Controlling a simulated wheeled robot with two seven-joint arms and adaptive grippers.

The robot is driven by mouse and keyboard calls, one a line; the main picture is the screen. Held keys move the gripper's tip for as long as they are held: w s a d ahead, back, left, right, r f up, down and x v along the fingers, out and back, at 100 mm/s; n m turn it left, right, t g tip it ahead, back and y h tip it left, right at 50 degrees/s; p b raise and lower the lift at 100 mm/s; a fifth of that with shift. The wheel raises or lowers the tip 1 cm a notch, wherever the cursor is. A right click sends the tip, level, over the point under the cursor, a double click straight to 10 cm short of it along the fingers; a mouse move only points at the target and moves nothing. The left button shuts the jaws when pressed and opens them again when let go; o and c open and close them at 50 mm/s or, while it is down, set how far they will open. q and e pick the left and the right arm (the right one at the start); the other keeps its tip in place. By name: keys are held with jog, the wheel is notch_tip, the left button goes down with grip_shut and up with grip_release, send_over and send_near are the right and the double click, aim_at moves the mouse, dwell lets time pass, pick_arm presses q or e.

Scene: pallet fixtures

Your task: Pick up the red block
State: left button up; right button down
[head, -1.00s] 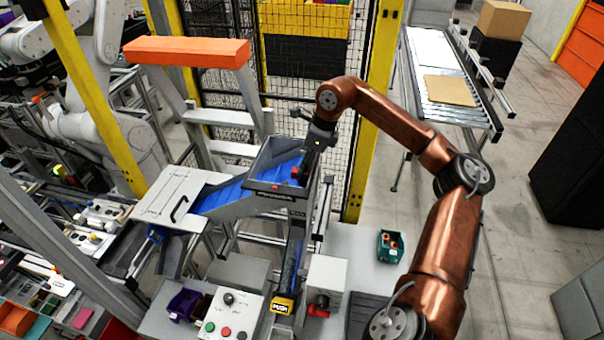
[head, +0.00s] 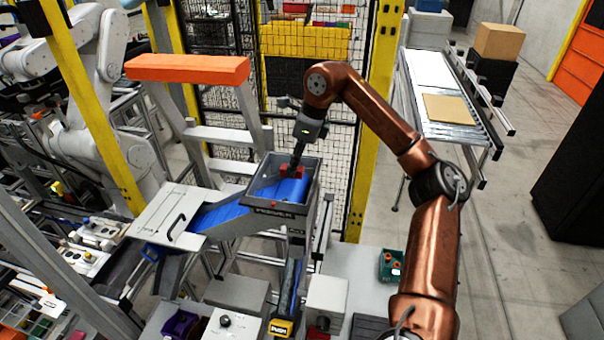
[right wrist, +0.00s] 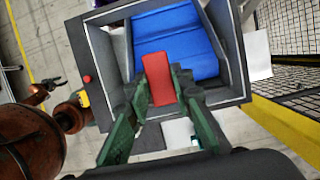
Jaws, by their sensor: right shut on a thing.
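The red block (head: 291,171) shows over the blue sloped bed (head: 222,214) of the grey hopper (head: 275,213). My right gripper (head: 296,162) reaches down to it from above. In the right wrist view the red block (right wrist: 158,78) is between the green fingertips of my right gripper (right wrist: 159,88), which is shut on it. The blue bed (right wrist: 176,42) lies beyond the block, inside the grey hopper walls (right wrist: 100,65). The block looks clear of the front wall.
A white lid plate (head: 170,216) with a handle adjoins the hopper at left. An orange-topped frame (head: 187,69) stands behind it. A yellow post (head: 373,120) and mesh fence rise behind my arm. A green bin (head: 390,264) sits on the bench at right.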

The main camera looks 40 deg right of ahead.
jog(key=w+a+b, duration=0.2)
jog(key=w+a, duration=0.9)
jog(key=w, duration=0.2)
jog(key=shift+w, duration=0.3)
